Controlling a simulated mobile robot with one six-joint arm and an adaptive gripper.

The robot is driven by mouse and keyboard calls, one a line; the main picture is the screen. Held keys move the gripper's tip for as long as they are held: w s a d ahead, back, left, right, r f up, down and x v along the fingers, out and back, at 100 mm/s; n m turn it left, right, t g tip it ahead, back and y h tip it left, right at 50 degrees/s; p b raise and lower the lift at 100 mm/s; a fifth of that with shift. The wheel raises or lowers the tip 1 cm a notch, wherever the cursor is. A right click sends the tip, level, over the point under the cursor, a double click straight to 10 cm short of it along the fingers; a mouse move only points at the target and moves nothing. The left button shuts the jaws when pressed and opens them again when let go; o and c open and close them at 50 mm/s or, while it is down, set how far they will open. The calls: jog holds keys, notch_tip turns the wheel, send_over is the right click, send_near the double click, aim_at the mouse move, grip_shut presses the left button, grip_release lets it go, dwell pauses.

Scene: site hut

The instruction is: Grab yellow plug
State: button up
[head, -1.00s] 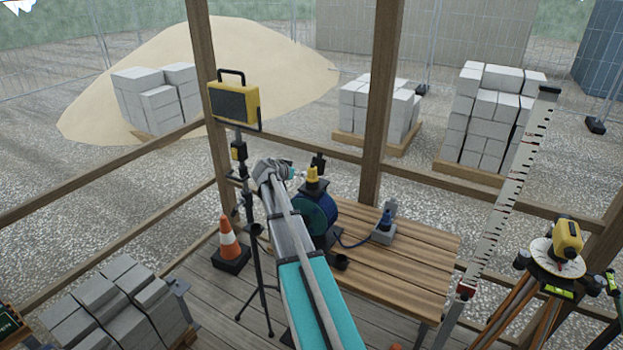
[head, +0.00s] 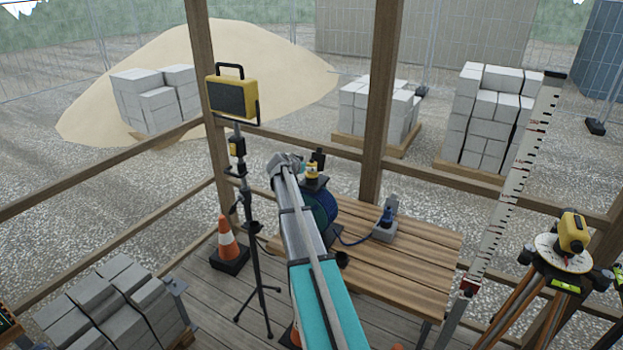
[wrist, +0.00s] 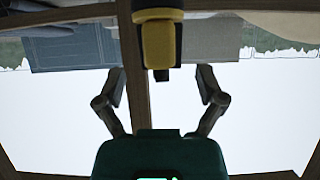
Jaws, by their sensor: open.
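The yellow plug (head: 312,172) shows in the head view at the top of the blue-green cable reel (head: 323,203) by the bench, on a dark part. It also shows in the wrist view, yellow with a dark end (wrist: 160,45), at top centre. My gripper (wrist: 161,76) is open and empty. Its two fingers stand left and right of the plug in that view; I cannot tell how far beyond them the plug lies. In the head view my arm partly hides the reel and the gripper.
A wooden bench (head: 420,245) bears a grey socket box with a blue plug (head: 386,220). A black stand with a yellow lamp (head: 233,97) is close on the left. A hut post (head: 382,100) rises behind. A cone (head: 228,245) stands on the floor.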

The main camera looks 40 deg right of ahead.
jog(key=shift+d, duration=0.15)
jog(key=shift+b+x, duration=1.2)
jog(key=shift+x, duration=1.35)
jog(key=shift+c, duration=0.2)
grip_shut()
